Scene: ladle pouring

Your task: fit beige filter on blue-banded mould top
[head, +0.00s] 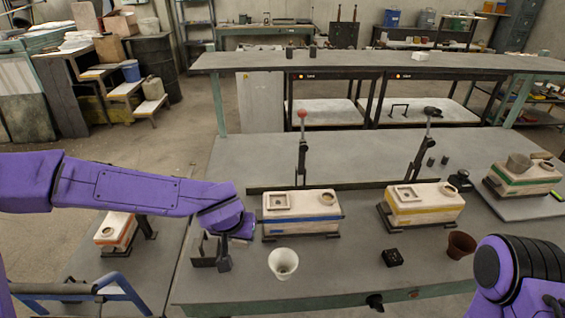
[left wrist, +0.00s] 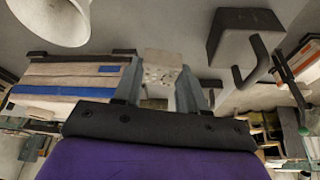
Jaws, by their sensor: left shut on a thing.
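The blue-banded mould (head: 302,213) is a cream block on the bench with a square recess and a round cup on top. It also shows at the left of the left wrist view (left wrist: 70,80), upside down. My left gripper (head: 240,238) is just left of the mould in the head view. In the left wrist view, my left gripper (left wrist: 160,85) is shut on the beige filter (left wrist: 162,70), a small block with holes in its face. The filter is apart from the mould top and cannot be made out in the head view. My right gripper is out of view.
A dark bracket stand (head: 204,249) is left of my left gripper. A white cup (head: 283,262) stands in front of the blue-banded mould. A yellow-banded mould (head: 423,205), a small black block (head: 392,257) and a brown cup (head: 460,245) are to the right.

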